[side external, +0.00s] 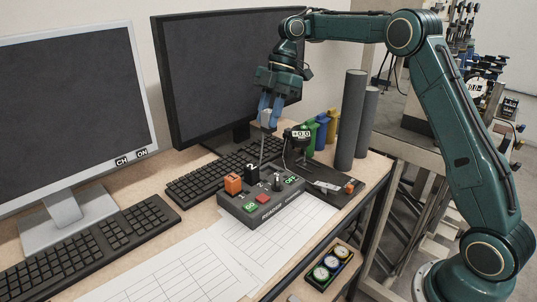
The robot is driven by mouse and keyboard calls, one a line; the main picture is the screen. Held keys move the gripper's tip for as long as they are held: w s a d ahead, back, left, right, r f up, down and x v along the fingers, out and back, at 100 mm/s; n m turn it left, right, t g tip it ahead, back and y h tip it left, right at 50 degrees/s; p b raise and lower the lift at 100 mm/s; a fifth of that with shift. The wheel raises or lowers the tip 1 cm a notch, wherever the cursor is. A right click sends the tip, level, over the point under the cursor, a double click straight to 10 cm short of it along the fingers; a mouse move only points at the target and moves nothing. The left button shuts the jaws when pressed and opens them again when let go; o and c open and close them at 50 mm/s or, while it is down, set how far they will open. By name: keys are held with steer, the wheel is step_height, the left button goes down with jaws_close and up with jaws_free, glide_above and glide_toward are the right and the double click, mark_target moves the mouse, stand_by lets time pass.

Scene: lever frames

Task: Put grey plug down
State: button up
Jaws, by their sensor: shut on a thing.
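My gripper (269,110) points down in front of the dark monitor, its blue fingers shut on the grey plug (267,119). The plug is small, light grey and partly hidden between the fingers. It is held above the table, over the back of the grey control box (265,212). A thin dark grey upright piece shows right below the plug; I cannot tell whether it is part of the plug or a separate lever.
The box carries an orange block (233,184), a black numbered block (252,172), buttons and levers. A small gauge (301,136), coloured bottles (321,131) and tall grey cylinders (351,120) stand to the right. Keyboards (105,240) and paper sheets (185,270) lie left and in front.

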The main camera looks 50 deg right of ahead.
steer(key=shift+s+r, duration=0.1)
stand_by(0.3)
steer(key=shift+s+a+r, duration=0.3)
steer(key=shift+s, duration=0.1)
steer(key=s+a+r, duration=0.2)
steer(key=s+a, duration=0.1)
steer(key=s, duration=0.4)
steer(key=s+a+r, duration=0.1)
steer(key=s+a, duration=0.2)
steer(key=s, duration=0.5)
steer(key=shift+s+r, duration=0.3)
steer(key=shift+r, duration=0.05)
step_height(320, 180, down, 20)
stand_by(0.5)
steer(key=shift+f, duration=0.1)
